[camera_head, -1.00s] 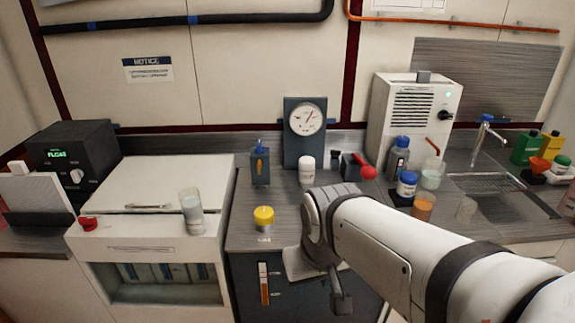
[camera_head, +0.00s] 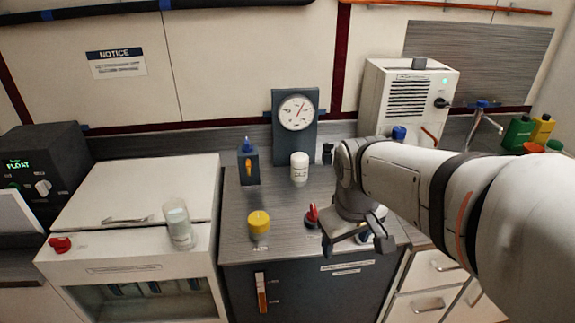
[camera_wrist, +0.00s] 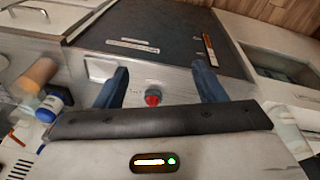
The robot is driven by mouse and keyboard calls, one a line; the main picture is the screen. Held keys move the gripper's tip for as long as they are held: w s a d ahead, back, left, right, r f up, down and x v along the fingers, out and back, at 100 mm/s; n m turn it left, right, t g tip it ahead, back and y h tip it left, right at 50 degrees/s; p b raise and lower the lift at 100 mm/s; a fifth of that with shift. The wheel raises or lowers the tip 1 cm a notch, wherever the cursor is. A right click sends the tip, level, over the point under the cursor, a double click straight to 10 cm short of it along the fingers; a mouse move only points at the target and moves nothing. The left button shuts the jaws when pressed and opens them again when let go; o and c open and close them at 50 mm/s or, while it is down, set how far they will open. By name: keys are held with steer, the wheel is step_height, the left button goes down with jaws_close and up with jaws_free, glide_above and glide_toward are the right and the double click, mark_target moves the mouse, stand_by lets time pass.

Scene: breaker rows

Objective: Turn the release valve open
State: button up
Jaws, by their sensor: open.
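A small red-handled part on a dark round base (camera_head: 311,216), which looks like the release valve, stands on the grey counter (camera_head: 280,195) near its front. Its red top (camera_wrist: 153,97) shows between the fingers in the wrist view, with no contact visible. My gripper (camera_head: 353,243) is open and empty, pointing down at the counter's front edge, just right of the red part. Its two blue-grey fingers (camera_wrist: 160,72) are wide apart in the wrist view. A yellow knob (camera_head: 259,222) sits to the left. A gauge (camera_head: 296,112) stands behind.
A blue-grey block with a yellow lever (camera_head: 249,165) and a white bottle (camera_head: 299,168) stand behind on the counter. A glass (camera_head: 178,224) stands on the white unit (camera_head: 130,185) at left. My arm hides much of the right counter.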

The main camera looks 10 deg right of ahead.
steer(key=shift+o, duration=0.3)
steer(key=w+a+n+g+h, duration=0.1)
steer(key=w+n, duration=0.5)
steer(key=w, duration=0.5)
steer(key=shift+w+f, duration=0.15)
steer(key=shift+f, duration=0.1)
steer(key=n+g+h, duration=0.1)
steer(key=n+h, duration=0.2)
steer(key=n, duration=0.6)
glide_toward(314, 209)
steer(key=x, duration=0.8)
steer(key=shift+d+f, duration=0.1)
steer(key=shift+f, duration=0.25)
steer(key=shift+c, duration=0.4)
